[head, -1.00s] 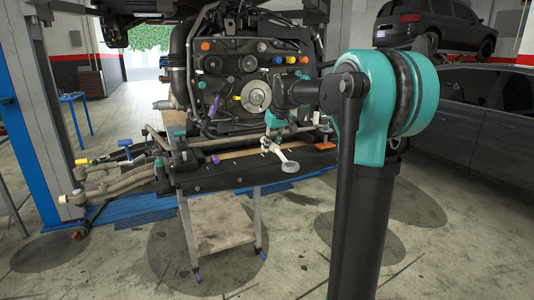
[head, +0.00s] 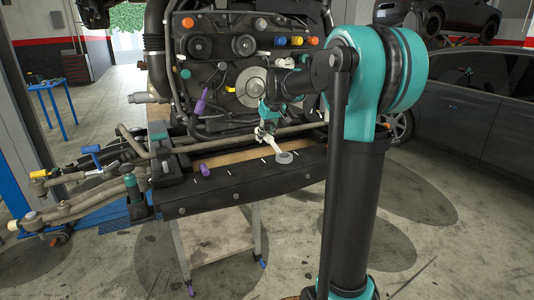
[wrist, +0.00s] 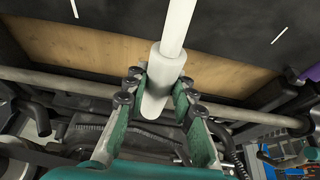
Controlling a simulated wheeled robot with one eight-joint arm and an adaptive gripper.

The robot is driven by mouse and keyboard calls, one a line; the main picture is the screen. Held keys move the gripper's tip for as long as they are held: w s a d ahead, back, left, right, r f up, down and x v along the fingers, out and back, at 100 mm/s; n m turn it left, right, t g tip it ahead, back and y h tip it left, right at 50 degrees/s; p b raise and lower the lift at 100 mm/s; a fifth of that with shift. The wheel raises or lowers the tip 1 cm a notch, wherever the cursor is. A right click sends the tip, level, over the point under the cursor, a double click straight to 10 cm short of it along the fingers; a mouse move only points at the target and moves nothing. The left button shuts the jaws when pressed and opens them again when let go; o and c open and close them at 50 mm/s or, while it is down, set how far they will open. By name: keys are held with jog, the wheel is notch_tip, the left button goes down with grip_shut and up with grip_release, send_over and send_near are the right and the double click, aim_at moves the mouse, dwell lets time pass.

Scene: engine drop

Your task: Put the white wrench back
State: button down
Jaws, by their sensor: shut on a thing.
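The white wrench (head: 276,147) is in my gripper (head: 264,133), which is shut on its upper end. The wrench slants down to the right, and its grey ring end (head: 284,157) hangs over the dark front beam of the engine cart. In the wrist view the wrench's pale shaft (wrist: 176,30) runs up out of the picture from between the green-padded fingers of my gripper (wrist: 160,92). Its thicker end sits between the pads. The ring end is out of the wrist view.
The engine (head: 230,75) stands right behind my gripper, with pipes and hoses around it. A wooden strip (head: 232,161) lies along the dark beam (head: 235,187). A purple piece (head: 204,170) sits on the beam's left part. A blue table (head: 50,86) stands far left; a dark car (head: 465,110) is at right.

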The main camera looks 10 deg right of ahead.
aim_at(269, 136)
jog(key=shift+f, duration=3.25)
jog(key=c, duration=1.3)
grip_release()
jog(key=v, duration=1.2)
